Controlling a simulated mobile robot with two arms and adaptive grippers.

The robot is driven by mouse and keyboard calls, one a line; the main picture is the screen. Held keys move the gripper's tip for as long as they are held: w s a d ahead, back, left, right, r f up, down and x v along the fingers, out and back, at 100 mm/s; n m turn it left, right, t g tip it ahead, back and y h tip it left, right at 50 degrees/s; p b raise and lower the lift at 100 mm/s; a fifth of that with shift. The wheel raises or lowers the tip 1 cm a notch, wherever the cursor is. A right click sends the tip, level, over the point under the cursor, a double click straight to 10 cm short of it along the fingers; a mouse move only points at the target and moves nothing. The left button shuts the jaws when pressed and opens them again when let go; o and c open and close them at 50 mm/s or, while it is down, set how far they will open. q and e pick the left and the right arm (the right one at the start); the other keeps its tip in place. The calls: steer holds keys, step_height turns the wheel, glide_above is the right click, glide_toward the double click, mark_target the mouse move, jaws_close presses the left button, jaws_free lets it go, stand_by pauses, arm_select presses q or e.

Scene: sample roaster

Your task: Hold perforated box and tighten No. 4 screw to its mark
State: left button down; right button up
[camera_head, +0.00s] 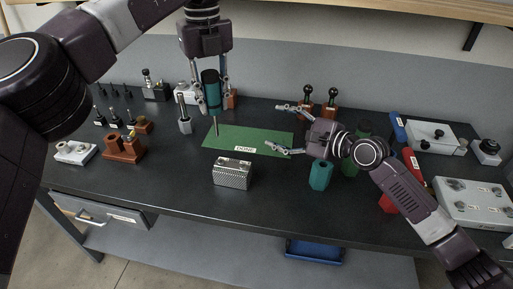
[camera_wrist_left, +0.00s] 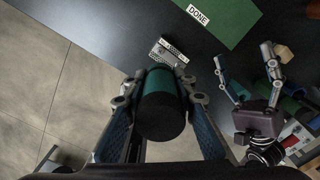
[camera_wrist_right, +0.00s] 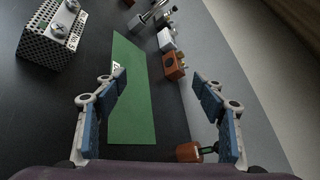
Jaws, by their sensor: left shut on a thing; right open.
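The perforated box (camera_head: 233,173) is a small silver block near the middle front of the dark bench, in front of the green mat. Two screw heads (camera_wrist_right: 58,30) show on its top in the right wrist view, and it also shows in the left wrist view (camera_wrist_left: 168,54). My left gripper (camera_head: 211,100) is shut on a teal-handled screwdriver (camera_head: 210,82), held upright with its shaft down near the mat's left end, behind and apart from the box. My right gripper (camera_head: 272,128) is open and empty over the mat's right end. The screw's mark is too small to read.
The green mat (camera_head: 225,136) labelled DONE is bare. A teal holder (camera_head: 320,176), a red-handled tool (camera_head: 411,162) and a grey plate with knobs (camera_head: 470,200) stand right. A brown holed block (camera_head: 125,150) and white block (camera_head: 75,152) stand left. The bench front beside the box is clear.

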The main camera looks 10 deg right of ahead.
mark_target(250, 171)
steer(key=s+a+m+g+y, duration=0.3)
steer(key=s+a+m+g, duration=0.1)
steer(key=s+a+g, duration=0.35)
steer(key=shift+t, duration=0.35)
steer(key=f, duration=0.8)
steer(key=shift+s+a+f, duration=0.15)
steer(key=shift+s+a, duration=0.05)
steer(key=shift+s, duration=0.05)
steer(key=x, duration=0.7)
steer(key=shift+d, duration=0.1)
steer(key=c, duration=1.5)
steer(key=o, duration=1.4)
